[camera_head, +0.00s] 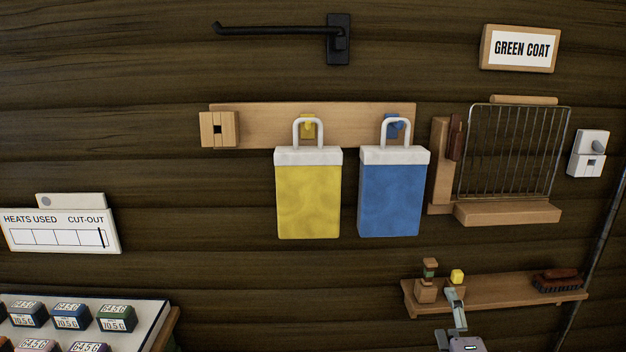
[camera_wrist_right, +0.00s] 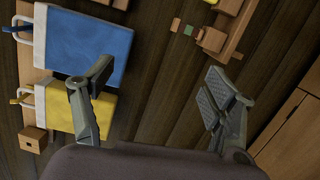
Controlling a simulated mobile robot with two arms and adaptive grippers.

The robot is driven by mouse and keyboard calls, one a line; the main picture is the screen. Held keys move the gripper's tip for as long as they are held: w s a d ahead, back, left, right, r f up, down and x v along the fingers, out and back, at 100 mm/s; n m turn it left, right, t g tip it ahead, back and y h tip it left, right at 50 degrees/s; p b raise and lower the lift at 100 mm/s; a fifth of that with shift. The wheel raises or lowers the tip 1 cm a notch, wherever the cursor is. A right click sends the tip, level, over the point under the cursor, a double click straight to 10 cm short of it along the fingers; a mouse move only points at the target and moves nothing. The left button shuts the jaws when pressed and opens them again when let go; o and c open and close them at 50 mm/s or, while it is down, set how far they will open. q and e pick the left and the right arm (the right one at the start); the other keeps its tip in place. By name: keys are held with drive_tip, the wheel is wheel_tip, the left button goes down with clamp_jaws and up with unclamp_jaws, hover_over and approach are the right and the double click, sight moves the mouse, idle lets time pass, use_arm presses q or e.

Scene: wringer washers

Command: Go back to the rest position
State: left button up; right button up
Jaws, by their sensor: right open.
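My right gripper (camera_head: 450,316) shows at the bottom right of the head view, in front of the wall and just below the small shelf in the picture. In the right wrist view my right gripper (camera_wrist_right: 160,72) has its two fingers spread wide, with nothing between them. My left gripper is in neither view.
A wooden shelf (camera_head: 500,293) holds a brush (camera_head: 558,281), stacked blocks (camera_head: 426,284) and a yellow block (camera_head: 457,276). A yellow bag (camera_head: 309,195) and a blue bag (camera_head: 391,198) hang from pegs. A wire rack (camera_head: 508,155) is at right. Labelled blocks sit on a tray (camera_head: 150,318) at lower left.

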drive_tip(key=s+a+f+m+g, duration=0.1)
drive_tip(key=s+f+m+g, duration=0.7)
drive_tip(key=s+f, duration=0.6)
drive_tip(key=s+a+f+m+g+y, duration=0.1)
drive_tip(key=s+a+f+m+g, duration=0.25)
drive_tip(key=s, duration=0.55)
drive_tip(key=s+a+f+m+g+y, duration=0.1)
drive_tip(key=s+a+f+m+g, duration=0.15)
drive_tip(key=s+f+m, duration=0.4)
drive_tip(key=s+d+f+n+g, duration=0.1)
drive_tip(key=s+f, duration=0.1)
drive_tip(key=f, duration=1.1)
drive_tip(key=s+f+n, duration=0.1)
drive_tip(key=s+f, duration=0.1)
drive_tip(key=f, duration=1.1)
drive_tip(key=s+d+f+g, duration=0.1)
drive_tip(key=s+d+f, duration=0.2)
drive_tip(key=s+f, duration=1.1)
drive_tip(key=shift+s+f+n, duration=0.25)
drive_tip(key=shift+s+n, duration=0.05)
drive_tip(key=shift+s, duration=0.5)
